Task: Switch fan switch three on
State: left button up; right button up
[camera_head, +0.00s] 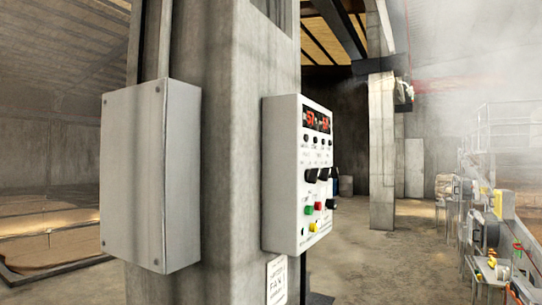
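A white control panel (285,175) is mounted on the right side of a concrete pillar, seen at a steep angle. Near its top is a red digital display (316,119), with rows of small dark knobs or switches below it. Larger black switches (312,175) sit at mid height. Below them are a red button (318,206), a green button (308,209) and a yellow button (313,227). The labels are too small to read, so I cannot tell which one is fan switch three or how it is set. Neither gripper is in view.
The concrete pillar (230,130) stands close in front, with a grey box (150,175) on its left face. A sign (277,280) hangs below the panel. Open floor (380,265) lies to the right, before machinery (490,230) with railings. Steam hangs at upper right.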

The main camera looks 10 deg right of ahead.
aim_at(334, 174)
jog(key=i+l, duration=0.1)
jog(key=l, duration=0.35)
jog(key=i+l, duration=0.1)
jog(key=l, duration=0.4)
jog(key=i+l, duration=0.1)
jog(key=l, duration=0.35)
jog(key=i+l+u, duration=0.1)
jog(key=l, duration=0.35)
